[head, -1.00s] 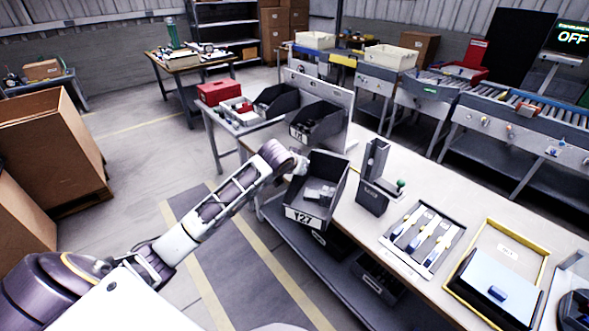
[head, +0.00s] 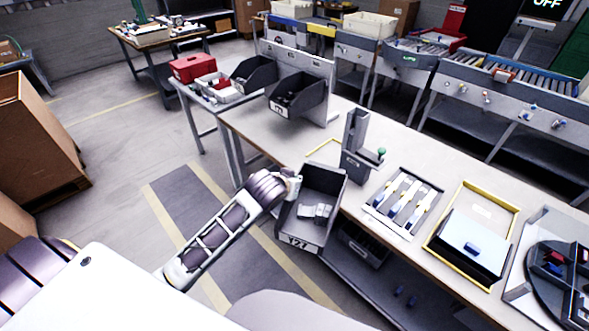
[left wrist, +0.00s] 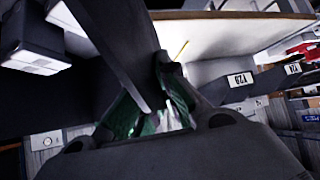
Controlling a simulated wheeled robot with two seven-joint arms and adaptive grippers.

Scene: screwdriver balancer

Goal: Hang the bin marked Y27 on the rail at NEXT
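The grey bin marked Y27 (head: 300,243) is in the head view, at the table's near edge, with small grey parts inside. My left gripper (head: 294,186) is at its upper left wall and appears shut on it. In the left wrist view a dark wall of the bin (left wrist: 118,45) runs between the green-padded fingers (left wrist: 150,118). The upright grey rail panel (head: 326,88) stands at the table's far left end. Another dark bin (head: 283,109) hangs on it, its label too small to read surely. No NEXT mark is legible. My right gripper is not in view.
A grey upright holder (head: 355,140) with a green knob stands on the table (head: 400,150) right of the Y27 bin. A tool tray (head: 402,200) and a yellow-framed tray (head: 470,225) lie further right. The tabletop between holder and panel is mostly clear.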

